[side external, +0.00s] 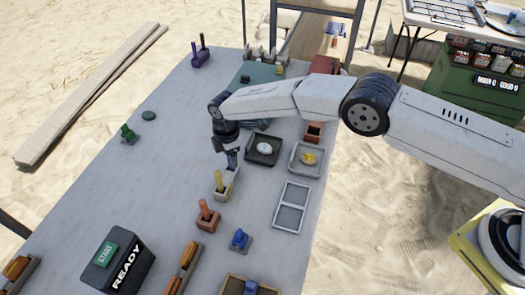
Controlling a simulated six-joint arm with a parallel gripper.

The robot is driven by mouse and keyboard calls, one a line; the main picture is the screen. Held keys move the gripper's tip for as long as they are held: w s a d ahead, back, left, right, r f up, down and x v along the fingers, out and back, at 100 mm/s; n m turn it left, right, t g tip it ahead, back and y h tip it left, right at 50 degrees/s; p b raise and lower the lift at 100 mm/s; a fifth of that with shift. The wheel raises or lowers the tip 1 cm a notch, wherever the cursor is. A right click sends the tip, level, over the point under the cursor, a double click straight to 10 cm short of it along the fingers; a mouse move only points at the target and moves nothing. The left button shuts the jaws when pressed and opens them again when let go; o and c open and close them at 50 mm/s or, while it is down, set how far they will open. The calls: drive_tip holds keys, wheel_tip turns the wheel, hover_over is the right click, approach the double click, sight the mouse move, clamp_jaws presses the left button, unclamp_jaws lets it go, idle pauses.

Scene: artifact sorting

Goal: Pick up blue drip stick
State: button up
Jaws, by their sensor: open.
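A small blue piece (240,238) stands on a grey base toward the front of the grey table. Another blue piece (251,287) shows at the bottom edge, in a tan tray and partly cut off by the frame. I cannot tell which of them is the drip stick. My gripper (231,163) points down over the middle of the table, well behind both blue pieces. It is open, with nothing visible held. It is just behind a yellow stick (218,179) in a pale block; I cannot tell whether they touch.
An orange piece (207,213) stands between the yellow stick and the near blue piece. A black tray (249,157), a grey tray (293,158) and an empty two-part tray (281,217) lie to the right. A START/READY box (101,277) is at front left. The table's left-middle is mostly clear.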

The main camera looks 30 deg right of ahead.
drive_tip(key=shift+c, duration=0.2)
clamp_jaws()
drive_tip(key=shift+r, duration=0.1)
idle(0.4)
drive_tip(key=shift+r, duration=1.6)
drive_tip(key=s+d+r, duration=0.6)
drive_tip(key=s+r, duration=0.3)
drive_tip(key=s, duration=0.3)
drive_tip(key=shift+s+r, duration=0.3)
